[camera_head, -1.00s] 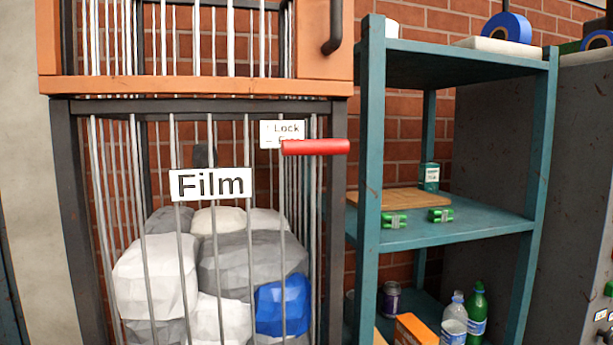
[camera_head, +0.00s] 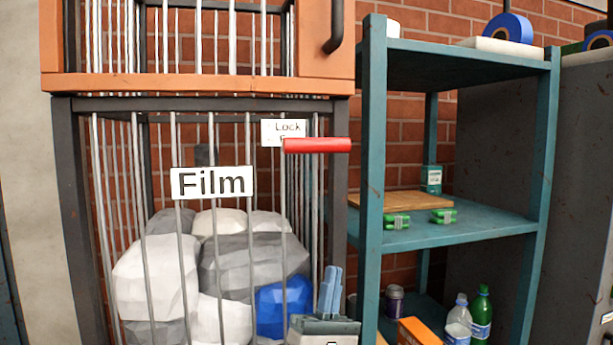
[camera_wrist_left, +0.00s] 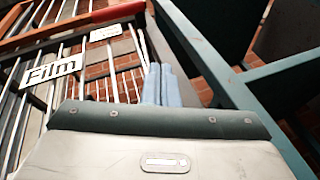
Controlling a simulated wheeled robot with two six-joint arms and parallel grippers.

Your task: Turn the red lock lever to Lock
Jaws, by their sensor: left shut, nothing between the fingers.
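The red lock lever (camera_head: 317,146) lies horizontal across the right post of the Film cage in the head view. Behind its left end is a white sign (camera_head: 284,132) reading "Lock", its lower line mostly covered by the lever. In the left wrist view the lever (camera_wrist_left: 118,12) shows at the top edge, beyond the fingers. My left gripper (camera_head: 331,290) is at the bottom of the head view, below the lever and apart from it. Its blue fingers are together and empty, pointing up; they also show in the wrist view (camera_wrist_left: 160,85). My right gripper is not in view.
The cage with its "Film" sign (camera_head: 212,183) holds grey, white and blue bundles behind thin bars. A teal shelf (camera_head: 374,180) stands just right of the lever, with green items, a board (camera_head: 392,202), bottles and an orange box (camera_head: 418,331). An orange frame (camera_head: 200,85) sits above the cage.

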